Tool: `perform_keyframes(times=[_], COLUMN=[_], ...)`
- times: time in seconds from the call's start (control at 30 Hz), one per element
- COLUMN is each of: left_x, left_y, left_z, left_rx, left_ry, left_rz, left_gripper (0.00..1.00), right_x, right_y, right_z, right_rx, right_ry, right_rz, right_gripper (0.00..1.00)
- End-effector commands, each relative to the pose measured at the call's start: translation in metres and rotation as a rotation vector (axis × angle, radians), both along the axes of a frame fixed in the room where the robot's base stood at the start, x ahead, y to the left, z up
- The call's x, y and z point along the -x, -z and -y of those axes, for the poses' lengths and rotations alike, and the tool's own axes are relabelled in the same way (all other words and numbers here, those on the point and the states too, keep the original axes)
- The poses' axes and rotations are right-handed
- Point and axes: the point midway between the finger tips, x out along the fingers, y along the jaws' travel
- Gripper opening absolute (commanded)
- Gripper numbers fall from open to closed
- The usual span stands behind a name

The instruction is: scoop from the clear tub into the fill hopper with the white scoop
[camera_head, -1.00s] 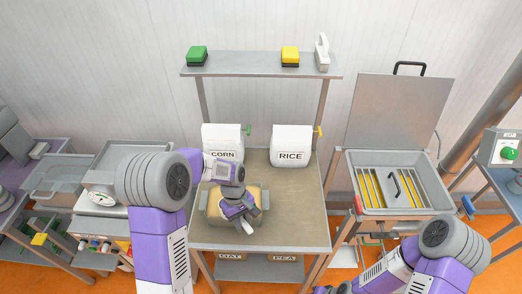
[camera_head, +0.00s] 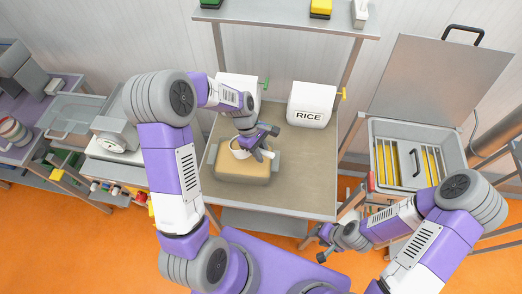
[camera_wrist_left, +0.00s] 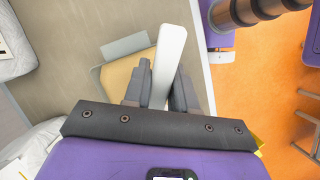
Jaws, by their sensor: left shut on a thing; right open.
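My left gripper (camera_head: 259,143) is shut on the white scoop (camera_head: 239,150), over the back right part of the clear tub (camera_head: 243,178). In the left wrist view, the pale scoop handle (camera_wrist_left: 171,48) stands between my left fingers (camera_wrist_left: 160,88). The tub holds tan contents (camera_wrist_left: 122,78). The scoop's bowl shows at the tub's back; whether it touches the contents is unclear. The fill hopper appears to be the steel box (camera_head: 374,160) with yellow bars at the right, its lid (camera_head: 425,75) raised. My right gripper (camera_head: 324,243) is open and empty, in front of the table.
A white RICE bag (camera_head: 311,105) and another bag (camera_head: 237,88) stand at the table's back, below a shelf (camera_head: 285,20) with green and yellow boxes. A scale (camera_head: 118,135) stands at the left.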

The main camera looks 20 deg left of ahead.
Motion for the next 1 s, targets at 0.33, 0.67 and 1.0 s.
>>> perform_keyframes(times=[0.33,0.67,1.0], left_x=[0.000,0.000,-0.001], left_y=[0.035,0.065,0.095], left_z=[0.000,-0.001,-0.005], left_rx=[-0.001,-0.001,0.000], left_ry=[0.001,0.001,0.000], left_rz=[0.001,0.001,0.000], left_gripper=[0.00,0.00,0.00], right_x=[0.000,0.000,0.000], right_y=[0.030,0.055,0.081], right_z=[0.000,0.000,0.000], right_rx=[0.000,0.000,0.000], right_ry=[0.000,0.000,0.000], right_rz=[0.000,0.000,0.000], right_gripper=[0.43,0.43,0.43])
